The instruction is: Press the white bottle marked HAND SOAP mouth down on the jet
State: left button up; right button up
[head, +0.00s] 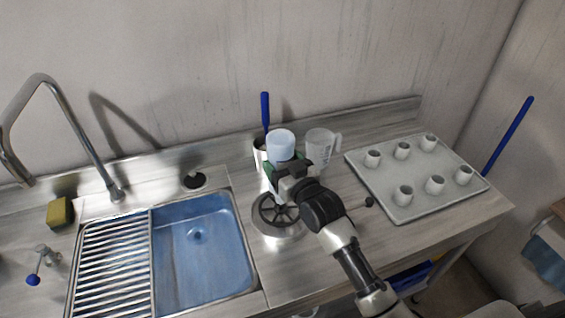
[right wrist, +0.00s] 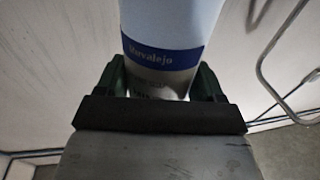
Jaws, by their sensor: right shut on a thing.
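My right gripper (head: 284,168) is shut on a white bottle (head: 280,145). The bottle's wide, plain end points up in the head view, and its lower part is mostly hidden by the gripper. In the right wrist view the bottle (right wrist: 170,50) stands between the green finger pads, with a blue band reading something like "Novalejo"; I cannot read HAND SOAP there. The jet's round rinser (head: 265,213), a dark spoked grate in a silver rim, is directly below the gripper. Whether the bottle's mouth touches it is hidden. My left gripper is not in view.
A clear measuring jug (head: 319,147) stands close behind the gripper, beside a pale container (head: 259,154) with a blue-handled tool (head: 265,110). A white tray (head: 381,190) with several small cups is at the right. The blue sink (head: 203,250) and tap (head: 80,120) are at the left.

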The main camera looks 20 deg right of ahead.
aim_at(288, 152)
dwell(0.4)
jog(key=shift+f, duration=0.1)
jog(key=shift+s+f+b, duration=0.1)
jog(key=shift+f+b, duration=1.2)
jog(key=shift+f, duration=0.75)
jog(key=shift+r, duration=0.2)
dwell(0.8)
jog(key=shift+r+p, duration=2.2)
jog(key=shift+p, duration=0.1)
notch_tip(288, 152, up, 5)
jog(key=p, duration=0.5)
